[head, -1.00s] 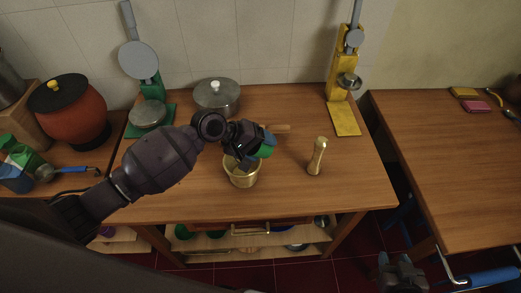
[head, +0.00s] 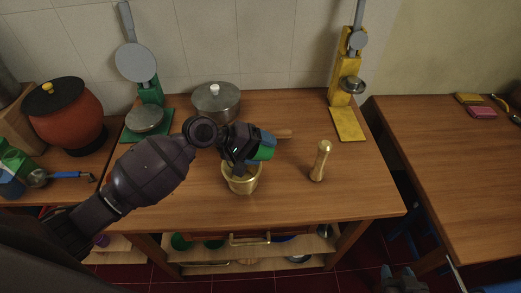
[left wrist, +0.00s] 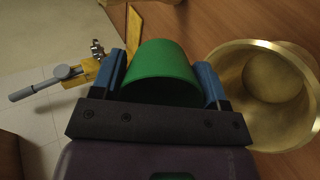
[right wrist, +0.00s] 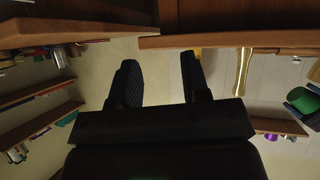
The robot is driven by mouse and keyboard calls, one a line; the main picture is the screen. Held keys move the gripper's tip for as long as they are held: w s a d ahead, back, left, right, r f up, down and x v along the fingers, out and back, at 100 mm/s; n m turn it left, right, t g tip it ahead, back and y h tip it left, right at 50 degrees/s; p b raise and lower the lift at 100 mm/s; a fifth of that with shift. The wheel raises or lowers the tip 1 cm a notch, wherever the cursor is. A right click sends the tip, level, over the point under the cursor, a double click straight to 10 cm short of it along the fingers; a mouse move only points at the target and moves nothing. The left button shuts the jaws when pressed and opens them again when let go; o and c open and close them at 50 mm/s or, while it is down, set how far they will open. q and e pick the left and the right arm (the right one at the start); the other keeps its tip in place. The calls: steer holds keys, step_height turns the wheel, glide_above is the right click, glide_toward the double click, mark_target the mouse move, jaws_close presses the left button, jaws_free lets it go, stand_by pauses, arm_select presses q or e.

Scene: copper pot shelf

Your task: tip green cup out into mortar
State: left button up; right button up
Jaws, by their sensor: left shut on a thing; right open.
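My left gripper (head: 258,146) is shut on the green cup (head: 265,153), above the brass mortar (head: 242,184) on the wooden table. In the left wrist view the cup (left wrist: 163,68) sits between two blue fingers, with its curved side showing. I cannot see into it or tell its exact tilt. The mortar (left wrist: 225,75) is beside the cup at the right of that view, its wide mouth open and the visible inside bare. My right gripper (head: 402,277) is low at the bottom right of the head view. In the right wrist view it (right wrist: 160,80) is open and empty.
A brass pestle-like piece (head: 320,161) stands right of the mortar. A lidded grey pot (head: 216,102), green scale (head: 147,120) and yellow scale (head: 347,122) stand behind. A second table (head: 440,160) is at the right, past a gap. The front right tabletop is clear.

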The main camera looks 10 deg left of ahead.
arm_select(q)
steer(key=shift+h+b, duration=0.3)
steer(key=shift+b, duration=0.35)
steer(key=shift+a+b, duration=0.1)
steer(key=shift+b, duration=0.25)
steer(key=shift+r+h, duration=0.1)
steer(key=shift+h, duration=0.2)
arm_select(e)
steer(key=f, duration=0.2)
steer(key=s+f, duration=0.1)
steer(key=shift+s+f, duration=0.1)
steer(key=shift+f, duration=0.25)
arm_select(q)
steer(key=shift+t+b, duration=0.3)
steer(key=shift+b, duration=0.1)
arm_select(e)
steer(key=shift+f, duration=0.15)
